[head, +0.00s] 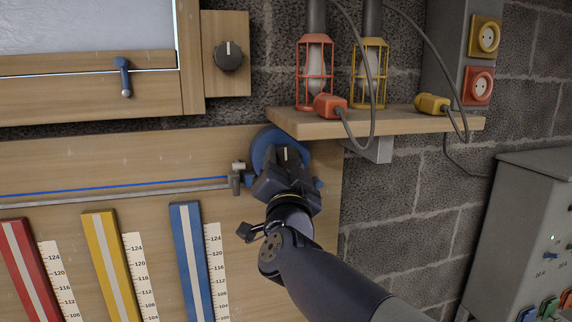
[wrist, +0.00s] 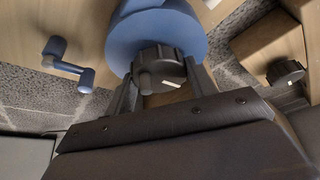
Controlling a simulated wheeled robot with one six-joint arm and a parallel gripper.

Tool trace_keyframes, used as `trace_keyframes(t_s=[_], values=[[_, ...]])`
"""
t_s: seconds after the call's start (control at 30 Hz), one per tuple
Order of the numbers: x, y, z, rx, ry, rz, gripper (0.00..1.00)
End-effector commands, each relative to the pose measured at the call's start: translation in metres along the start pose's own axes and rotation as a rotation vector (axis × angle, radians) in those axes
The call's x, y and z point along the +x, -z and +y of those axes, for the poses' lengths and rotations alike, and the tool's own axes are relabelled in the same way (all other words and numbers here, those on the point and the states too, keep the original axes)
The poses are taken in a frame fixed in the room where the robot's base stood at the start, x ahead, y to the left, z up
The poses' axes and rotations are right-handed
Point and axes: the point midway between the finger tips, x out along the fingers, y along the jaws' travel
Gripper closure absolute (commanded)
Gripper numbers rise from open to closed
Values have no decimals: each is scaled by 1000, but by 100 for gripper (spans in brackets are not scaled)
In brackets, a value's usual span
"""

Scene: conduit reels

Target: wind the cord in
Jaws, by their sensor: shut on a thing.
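A blue reel (head: 268,146) is mounted on the wooden board below the shelf. It also shows at the top of the wrist view (wrist: 150,32). A blue cord (head: 120,187) runs nearly level from the left to a small grey fitting beside the reel. My gripper (head: 286,172) is in front of the reel. In the wrist view its fingers are shut on a black knob (wrist: 158,68) with a white mark, in front of the reel. A blue crank handle (wrist: 68,64) stands to the left in the wrist view, apart from my fingers. My gripper hides part of the reel.
A wooden shelf (head: 400,124) with caged lamps and plugs juts out just above my gripper. Another dark knob (head: 229,56) is at upper left, near a window with a blue handle (head: 123,76). Coloured strips with scales stand below. A grey cabinet (head: 520,230) is at right.

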Motion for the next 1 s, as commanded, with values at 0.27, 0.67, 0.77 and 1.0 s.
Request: trace_keyframes(t_s=[0.27,0.67,0.77,1.0], values=[[0,0,0,6,-2,1,70],[0,0,0,5,-2,1,25],[0,0,0,5,-2,1,25],[-7,0,0,6,-1,0,25]])
